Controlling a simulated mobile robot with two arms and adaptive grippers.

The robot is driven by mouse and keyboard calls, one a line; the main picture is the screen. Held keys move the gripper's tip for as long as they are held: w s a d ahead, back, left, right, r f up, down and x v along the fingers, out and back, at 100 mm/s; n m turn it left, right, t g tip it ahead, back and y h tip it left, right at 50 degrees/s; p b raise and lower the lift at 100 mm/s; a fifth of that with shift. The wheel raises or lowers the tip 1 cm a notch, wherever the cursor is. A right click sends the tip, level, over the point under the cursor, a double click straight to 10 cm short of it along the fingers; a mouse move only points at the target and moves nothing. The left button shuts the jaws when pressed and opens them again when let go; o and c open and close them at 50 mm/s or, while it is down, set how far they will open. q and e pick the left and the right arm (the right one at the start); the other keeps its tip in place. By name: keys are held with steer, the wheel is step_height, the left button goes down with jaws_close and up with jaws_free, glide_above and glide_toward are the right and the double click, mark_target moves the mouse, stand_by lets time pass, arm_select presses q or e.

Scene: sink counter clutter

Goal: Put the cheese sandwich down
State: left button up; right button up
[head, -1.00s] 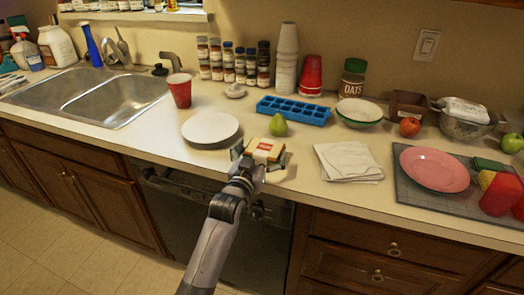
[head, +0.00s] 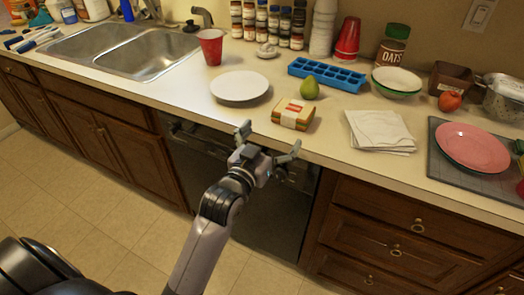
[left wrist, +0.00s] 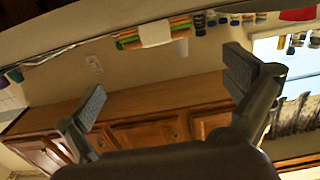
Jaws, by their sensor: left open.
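The cheese sandwich (head: 293,114) lies on the counter near its front edge, with a white wrap and red label around it. It also shows in the left wrist view (left wrist: 156,36) at the top, apart from my fingers. My left gripper (head: 268,141) is open and empty, just in front of the counter edge and nearer to me than the sandwich. Its two spread fingers show in the left wrist view (left wrist: 164,91) with nothing between them. My right gripper is not in view.
A white plate (head: 239,87) is left of the sandwich. A green pear (head: 310,88) and a blue ice tray (head: 327,74) are behind it. A folded napkin (head: 380,131) lies to the right, and a pink plate (head: 472,148) beyond. A red cup (head: 211,48) stands near the sink.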

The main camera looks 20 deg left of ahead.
arm_select(q)
steer(key=s, duration=0.5)
steer(key=shift+s+a, duration=0.1)
steer(key=shift+s, duration=0.25)
